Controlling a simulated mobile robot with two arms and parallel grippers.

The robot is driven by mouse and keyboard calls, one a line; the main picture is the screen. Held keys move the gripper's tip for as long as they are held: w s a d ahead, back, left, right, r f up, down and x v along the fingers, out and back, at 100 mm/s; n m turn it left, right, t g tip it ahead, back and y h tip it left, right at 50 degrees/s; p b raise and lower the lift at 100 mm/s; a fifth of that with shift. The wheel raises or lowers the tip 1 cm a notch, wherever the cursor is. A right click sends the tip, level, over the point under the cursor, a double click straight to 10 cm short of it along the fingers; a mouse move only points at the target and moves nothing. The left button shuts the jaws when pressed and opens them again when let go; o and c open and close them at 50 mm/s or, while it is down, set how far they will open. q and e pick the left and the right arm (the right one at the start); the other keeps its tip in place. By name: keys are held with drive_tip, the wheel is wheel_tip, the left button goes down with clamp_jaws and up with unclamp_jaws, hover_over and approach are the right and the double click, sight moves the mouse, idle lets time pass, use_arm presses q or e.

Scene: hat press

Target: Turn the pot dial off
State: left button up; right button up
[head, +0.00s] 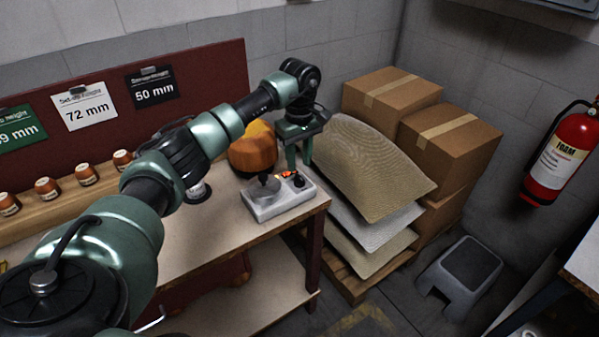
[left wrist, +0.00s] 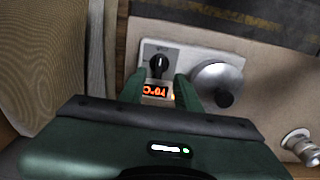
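A white heating unit (head: 280,207) stands at the right end of the workbench. On it are a grey metal pot lid with a black knob (head: 262,188), a black dial (head: 299,181) and a glowing orange-red display. In the left wrist view the dial (left wrist: 158,66) has a pale pointer mark, and the display reads about 70°C. My left gripper (head: 299,157) points down above the dial end of the unit. In the left wrist view its two fingers (left wrist: 159,88) are apart with the display between them; the dial lies just beyond the fingertips. My right gripper is not in view.
An orange-brown rounded block (head: 254,148) stands behind the unit. Stacked woven sheets (head: 368,165) and cardboard boxes (head: 450,140) are to the right. A small metal piece (left wrist: 300,147) sits on the bench. Bare bench top (head: 200,235) lies left of the unit.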

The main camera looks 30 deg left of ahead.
sight(299, 177)
use_arm(q)
wheel_tip(299, 177, down, 5)
drive_tip(key=shift+f+p, duration=0.1)
drive_tip(key=shift+p, duration=0.25)
clamp_jaws()
